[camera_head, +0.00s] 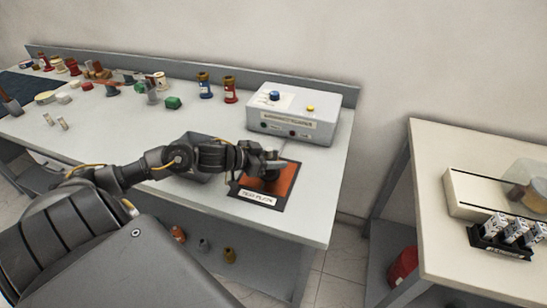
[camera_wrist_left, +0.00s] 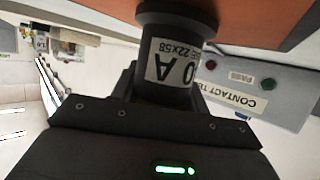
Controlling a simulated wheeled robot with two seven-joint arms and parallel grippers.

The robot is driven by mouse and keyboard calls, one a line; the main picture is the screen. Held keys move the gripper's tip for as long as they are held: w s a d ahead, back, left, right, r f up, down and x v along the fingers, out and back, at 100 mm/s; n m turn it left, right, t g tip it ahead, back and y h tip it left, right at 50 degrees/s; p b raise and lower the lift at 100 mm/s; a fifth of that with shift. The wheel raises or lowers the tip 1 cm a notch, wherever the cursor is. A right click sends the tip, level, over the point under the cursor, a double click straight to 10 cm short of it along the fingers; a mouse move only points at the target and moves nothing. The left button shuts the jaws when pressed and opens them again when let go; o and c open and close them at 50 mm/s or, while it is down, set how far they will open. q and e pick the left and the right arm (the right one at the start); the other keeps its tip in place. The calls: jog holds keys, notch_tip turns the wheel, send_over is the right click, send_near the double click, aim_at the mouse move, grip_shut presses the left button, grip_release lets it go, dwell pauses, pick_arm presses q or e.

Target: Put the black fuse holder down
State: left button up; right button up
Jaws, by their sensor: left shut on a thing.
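The black fuse holder (camera_wrist_left: 180,45) is a dark cylinder with a wide rim and a white label reading "22x58". My left gripper (camera_head: 266,163) is shut on it, and the fingers close around its body in the left wrist view (camera_wrist_left: 160,98). The holder is over the orange test plate (camera_head: 247,189), which has a black border and a white label. The plate also shows in the left wrist view (camera_wrist_left: 255,18). The holder's rim is at or very near the orange surface; I cannot tell whether it touches. In the head view the gripper mostly hides the holder. My right gripper is not in view.
A grey contact tester box (camera_head: 293,113) stands just behind the plate. A second table (camera_head: 440,205) at the right carries a black rack (camera_head: 500,245) with several white fuses.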

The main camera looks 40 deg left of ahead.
pick_arm(q)
jog(key=o, duration=1.2)
jog(key=shift+f, duration=0.1)
jog(key=shift+c, duration=0.2)
jog(key=shift+s+a+r, duration=0.2)
jog(key=shift+s, duration=0.15)
jog(key=p+v, duration=0.1)
jog(key=v, duration=1)
jog(key=shift+r, duration=0.2)
jog(key=shift+s, duration=0.1)
